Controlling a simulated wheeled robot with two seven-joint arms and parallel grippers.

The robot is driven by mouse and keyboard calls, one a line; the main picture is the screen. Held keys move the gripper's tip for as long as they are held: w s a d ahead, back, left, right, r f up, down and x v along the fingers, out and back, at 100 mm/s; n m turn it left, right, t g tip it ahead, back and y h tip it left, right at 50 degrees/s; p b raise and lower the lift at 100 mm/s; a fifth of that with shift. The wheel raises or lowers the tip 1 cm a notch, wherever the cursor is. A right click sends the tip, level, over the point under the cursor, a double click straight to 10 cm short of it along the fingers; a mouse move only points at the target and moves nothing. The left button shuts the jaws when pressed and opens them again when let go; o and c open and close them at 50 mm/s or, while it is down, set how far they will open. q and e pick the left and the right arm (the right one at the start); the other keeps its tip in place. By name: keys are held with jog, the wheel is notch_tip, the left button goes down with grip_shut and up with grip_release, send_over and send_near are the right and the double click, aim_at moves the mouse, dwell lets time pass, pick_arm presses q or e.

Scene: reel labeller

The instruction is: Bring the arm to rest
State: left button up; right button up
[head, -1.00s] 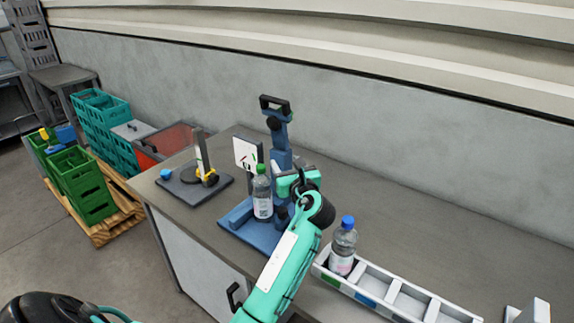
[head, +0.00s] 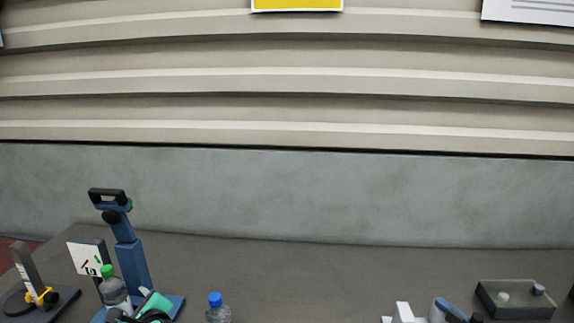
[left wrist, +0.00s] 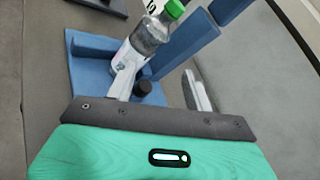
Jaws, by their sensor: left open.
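My left gripper (head: 148,308) is low in the head view, just right of a clear bottle with a green cap (head: 113,292). The bottle stands at the blue labeller (head: 131,262). In the left wrist view, my open gripper's two pale fingers (left wrist: 162,78) reach toward the labeller's blue base (left wrist: 90,72). The green-capped bottle (left wrist: 152,35) shows beyond the fingers, tilted in that picture. I cannot tell whether a finger touches it. My right gripper is not in view.
A blue-capped bottle (head: 217,310) stands right of the labeller, cut off by the lower edge. A dark stand with a yellow part (head: 42,297) is at far left. A dark tray (head: 515,299) is at right. The grey wall (head: 330,195) runs behind the bench.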

pick_arm(q)
jog(key=s+d+f+n+g+h, duration=0.2)
jog(key=s+d+f+n+h, duration=0.15)
jog(key=s+f+n, duration=0.4)
jog(key=s+d+f+n+g+h, duration=0.2)
jog(key=s+d+f+n+h, duration=0.15)
jog(key=s, duration=0.55)
jog(key=s+d+f+n+g+h, duration=0.15)
jog(key=s+d+n, duration=0.25)
jog(key=s, duration=0.4)
jog(key=s+d+f+n+g+h, duration=0.1)
jog(key=s+d+f+n+h, duration=0.25)
jog(key=s, duration=0.55)
notch_tip(320, 180, down, 30)
jog(key=g, duration=0.1)
jog(key=s+a+f, duration=0.1)
jog(key=s+f, duration=0.8)
jog(key=f, duration=0.1)
jog(key=s+a+f+g, duration=0.1)
jog(key=s+a+f, duration=0.1)
jog(key=s+f, duration=0.8)
jog(key=shift+s+a+y, duration=0.15)
jog(key=shift+a+y, duration=0.1)
jog(key=shift+y, duration=0.15)
jog(key=shift+f+m+g, duration=0.1)
jog(key=shift+m+g, duration=0.15)
